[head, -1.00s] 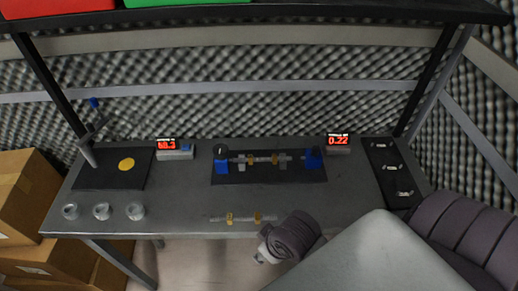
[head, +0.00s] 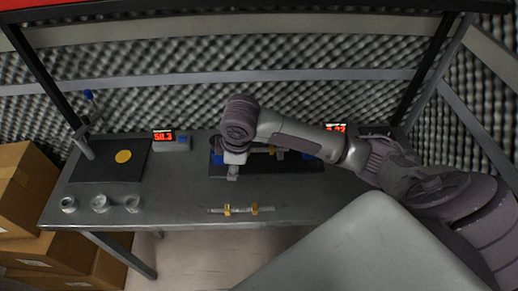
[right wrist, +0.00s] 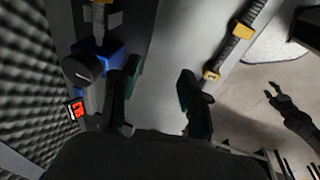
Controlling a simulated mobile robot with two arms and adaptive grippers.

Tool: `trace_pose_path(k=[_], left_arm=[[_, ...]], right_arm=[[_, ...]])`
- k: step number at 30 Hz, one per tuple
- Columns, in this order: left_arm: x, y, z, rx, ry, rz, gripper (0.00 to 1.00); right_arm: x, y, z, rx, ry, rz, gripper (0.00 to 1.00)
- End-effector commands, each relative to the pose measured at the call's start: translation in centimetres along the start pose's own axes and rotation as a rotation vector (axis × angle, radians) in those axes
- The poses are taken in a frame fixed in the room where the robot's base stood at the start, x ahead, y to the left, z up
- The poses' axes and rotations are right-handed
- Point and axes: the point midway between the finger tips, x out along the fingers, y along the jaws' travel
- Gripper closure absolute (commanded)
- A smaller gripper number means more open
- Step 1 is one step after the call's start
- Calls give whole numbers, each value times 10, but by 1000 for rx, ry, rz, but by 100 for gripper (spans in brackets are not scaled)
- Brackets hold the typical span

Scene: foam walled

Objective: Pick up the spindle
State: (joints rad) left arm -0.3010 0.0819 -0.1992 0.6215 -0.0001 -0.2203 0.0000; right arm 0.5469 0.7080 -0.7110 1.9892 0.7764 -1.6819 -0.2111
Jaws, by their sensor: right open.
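A thin spindle with two yellow collars (head: 241,210) lies along the table's front edge. It also shows at the upper right of the right wrist view (right wrist: 238,35). A similar shaft sits in a fixture with blue end blocks on a black mat (head: 308,167), largely hidden behind my right arm. My right gripper (head: 232,173) hangs over the fixture's left part, behind the loose spindle. In the right wrist view its fingers (right wrist: 160,88) are apart with only bare table between them. A dark claw-like shape (right wrist: 283,104), apparently my left gripper, shows low over the floor; its opening is unclear.
Red displays stand left (head: 164,136) and right (head: 336,129) of the fixture. A pole stand (head: 87,145), a yellow disc (head: 123,156) and clear rings (head: 100,203) are at left. Cardboard boxes (head: 25,185) stand left of the table. The table around the loose spindle is clear.

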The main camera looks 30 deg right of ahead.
Motion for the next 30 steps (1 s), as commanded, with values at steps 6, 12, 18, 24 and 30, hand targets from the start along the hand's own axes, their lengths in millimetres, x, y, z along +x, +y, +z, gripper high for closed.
trace_pose_path(k=[6, 12, 18, 24, 30], left_arm=[[-1, 1, -1, 0, 1, 1, 51], [-1, 3, -2, -1, 2, 3, 51], [-6, 3, -2, 0, 2, 3, 51], [-11, 3, -2, 0, 1, 3, 51], [-12, 2, -2, 0, 1, 3, 51]], right_arm=[[-49, 74, 33, -17, -122, 29, 54], [-66, 94, 47, -6, -157, 24, 54], [-37, 94, 53, -5, -161, 19, 54], [0, 95, 58, -5, -158, 20, 54], [16, 96, 60, -6, -156, 23, 54]])
